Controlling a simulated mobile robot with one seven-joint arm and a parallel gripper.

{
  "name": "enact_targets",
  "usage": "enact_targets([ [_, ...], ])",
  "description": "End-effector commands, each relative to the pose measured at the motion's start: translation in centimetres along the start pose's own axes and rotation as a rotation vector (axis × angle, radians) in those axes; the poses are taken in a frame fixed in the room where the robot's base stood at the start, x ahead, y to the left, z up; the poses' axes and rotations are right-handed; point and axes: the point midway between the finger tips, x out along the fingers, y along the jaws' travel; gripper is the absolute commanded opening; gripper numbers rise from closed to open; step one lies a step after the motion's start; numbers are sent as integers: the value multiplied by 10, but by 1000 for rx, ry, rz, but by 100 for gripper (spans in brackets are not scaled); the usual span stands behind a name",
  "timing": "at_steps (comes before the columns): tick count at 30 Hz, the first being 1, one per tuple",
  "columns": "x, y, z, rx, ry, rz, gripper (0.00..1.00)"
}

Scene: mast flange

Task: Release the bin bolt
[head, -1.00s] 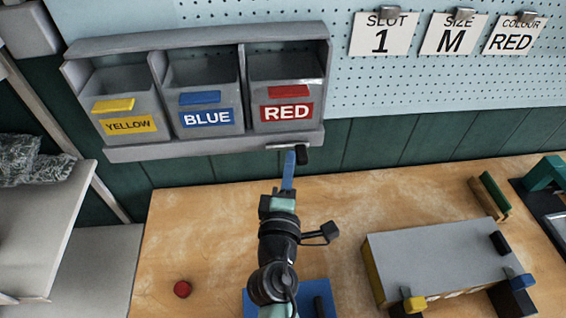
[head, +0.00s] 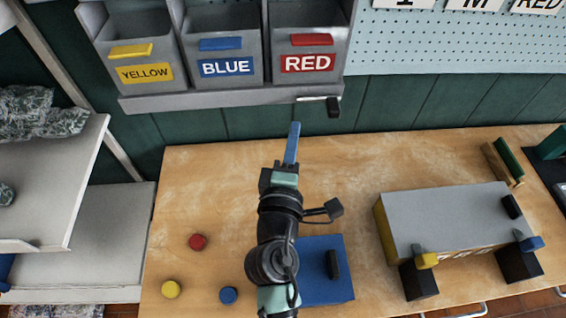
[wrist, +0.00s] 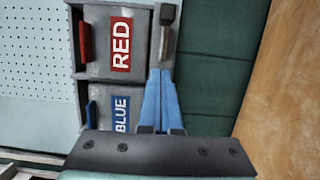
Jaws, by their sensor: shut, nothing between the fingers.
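The bin bolt is a black knob (head: 333,107) on a short silver bar under the grey bin rack (head: 230,94), near its right end below the red bin (head: 307,40). In the wrist view the knob (wrist: 167,14) sits at the top end of its silver bar. My gripper (head: 294,128) has its blue fingers together and empty, below and left of the knob in the head view and apart from it. In the wrist view the closed fingers (wrist: 160,78) point toward the bar, with the knob beyond the tips.
The blue bin (head: 224,45) and yellow bin (head: 140,55) are beside the red one. On the wooden bench lie red (head: 198,242), yellow (head: 171,289) and blue (head: 228,295) discs, a blue block (head: 330,285) and a grey-topped box (head: 450,220). The bench's back middle is clear.

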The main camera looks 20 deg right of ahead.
Motion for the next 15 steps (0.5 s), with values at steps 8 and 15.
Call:
enact_targets([
  [8, -45, -3, 0, 0, 1, -1, 0],
  [15, -57, 0, 0, 0, -1, 1, 0],
])
